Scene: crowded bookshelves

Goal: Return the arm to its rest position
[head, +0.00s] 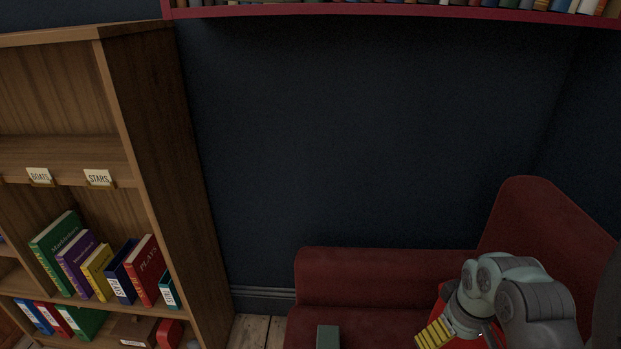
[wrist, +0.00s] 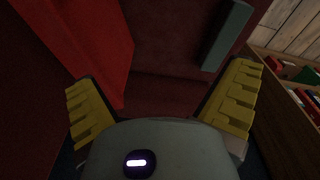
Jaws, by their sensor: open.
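My gripper (head: 437,334) is at the lower right of the head view, in front of the red sofa (head: 375,277). In the wrist view my gripper (wrist: 160,78) has its two yellow ribbed fingers spread wide, with nothing between them. My grey arm comes in from the right edge of the head view, bent at the wrist. The far finger is mostly hidden in the head view.
A dark green block (head: 328,337) lies on the sofa seat. A bright red object (wrist: 95,45) is close by my gripper. A wooden bookcase (head: 160,130) with several books stands left. A red shelf (head: 390,11) hangs above. The dark wall between is bare.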

